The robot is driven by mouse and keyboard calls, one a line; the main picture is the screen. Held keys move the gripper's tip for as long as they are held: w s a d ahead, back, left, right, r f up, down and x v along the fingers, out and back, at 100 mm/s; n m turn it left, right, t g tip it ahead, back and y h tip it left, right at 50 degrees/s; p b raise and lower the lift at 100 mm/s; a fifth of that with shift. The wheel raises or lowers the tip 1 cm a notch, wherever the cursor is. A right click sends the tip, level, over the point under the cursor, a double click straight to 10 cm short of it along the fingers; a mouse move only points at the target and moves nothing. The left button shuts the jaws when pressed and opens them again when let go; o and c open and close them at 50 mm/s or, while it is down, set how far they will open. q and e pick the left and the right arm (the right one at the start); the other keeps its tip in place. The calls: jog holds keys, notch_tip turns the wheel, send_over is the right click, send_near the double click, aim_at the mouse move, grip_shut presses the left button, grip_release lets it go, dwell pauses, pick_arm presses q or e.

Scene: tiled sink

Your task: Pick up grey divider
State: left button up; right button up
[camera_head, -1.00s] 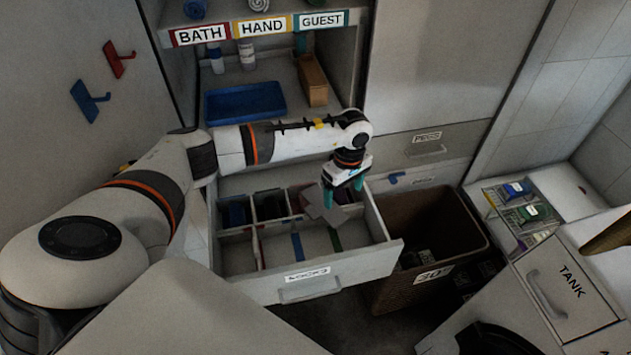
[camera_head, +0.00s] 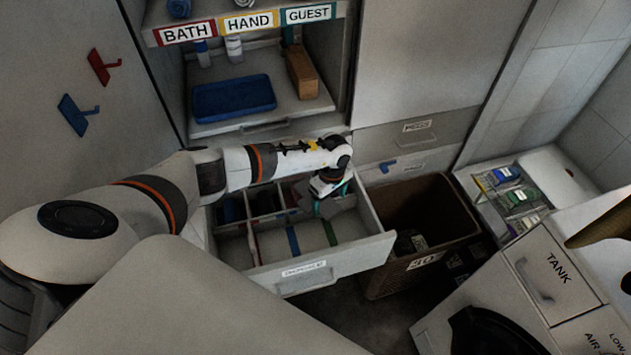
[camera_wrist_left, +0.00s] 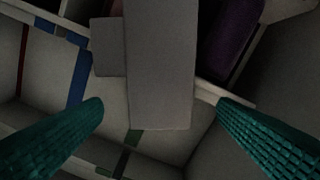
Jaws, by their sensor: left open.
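The grey divider (camera_head: 329,208) shows as a flat grey shape at the right side of the open drawer (camera_head: 335,259). In the left wrist view it is a long grey panel (camera_wrist_left: 160,70) with a smaller grey piece (camera_wrist_left: 108,46) at its left; I cannot tell whether they are joined. My left gripper (camera_head: 333,199) is over the right part of the drawer, pointing down. Its teal fingers are open, one on each side of the panel in the wrist view (camera_wrist_left: 160,104), with gaps between. The arm and gripper hide part of the divider in the head view.
The drawer has small rear compartments, and blue (camera_head: 293,241) and green (camera_head: 329,233) strips cross its floor. A brown bin (camera_head: 407,238) stands right of it. A shelf with a blue tray (camera_head: 233,98) and a brown box (camera_head: 301,72) is above and behind.

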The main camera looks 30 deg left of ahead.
pick_arm(q)
jog(key=shift+f, duration=1.15)
jog(key=c, duration=1.2)
jog(key=shift+o, duration=0.2)
notch_tip(320, 180, up, 10)
jog(key=b, duration=0.1)
jog(key=shift+r, duration=0.1)
